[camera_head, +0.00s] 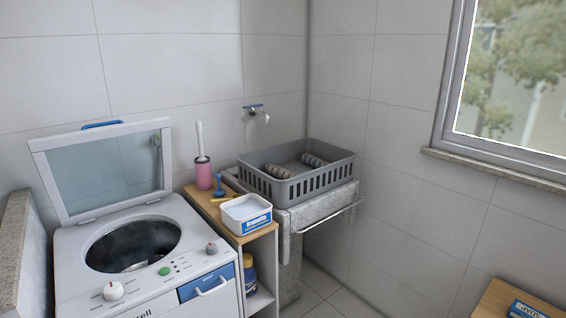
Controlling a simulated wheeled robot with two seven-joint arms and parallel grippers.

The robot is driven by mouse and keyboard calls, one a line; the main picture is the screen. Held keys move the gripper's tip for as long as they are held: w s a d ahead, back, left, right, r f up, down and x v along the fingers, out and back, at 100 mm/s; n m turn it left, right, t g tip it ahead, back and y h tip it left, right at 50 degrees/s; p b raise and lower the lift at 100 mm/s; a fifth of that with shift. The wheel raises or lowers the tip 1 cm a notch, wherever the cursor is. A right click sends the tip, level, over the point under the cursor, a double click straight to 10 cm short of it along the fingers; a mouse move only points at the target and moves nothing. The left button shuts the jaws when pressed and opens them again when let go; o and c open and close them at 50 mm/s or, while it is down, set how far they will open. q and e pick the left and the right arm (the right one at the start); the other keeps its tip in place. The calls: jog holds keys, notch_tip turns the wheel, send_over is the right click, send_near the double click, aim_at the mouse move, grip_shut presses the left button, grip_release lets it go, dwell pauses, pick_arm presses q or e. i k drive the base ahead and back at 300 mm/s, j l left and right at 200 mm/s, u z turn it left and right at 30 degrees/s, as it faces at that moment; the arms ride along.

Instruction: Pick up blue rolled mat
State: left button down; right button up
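I see no clearly blue rolled mat. Two small rolled or ribbed items lie in the grey basket on the sink: one near its left side (278,171) and one near its back right (314,160). They look grey-brown and striped, and I cannot tell what they are. The grey slatted basket (314,184) rests across the top of the stone sink (318,211). Neither of my grippers is in view.
A washing machine (75,250) with its lid up stands at the left. A wooden-topped shelf (258,232) beside it bears a white tub (246,213), a pink brush holder (203,173) and a blue-handled tool (218,183). A tap (254,112) is above the basket. A wooden surface (491,303) is at lower right.

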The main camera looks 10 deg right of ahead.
aim_at(312, 161)
jog(key=i+l+u, duration=0.75)
jog(key=i+l, duration=0.15)
jog(key=l, duration=0.15)
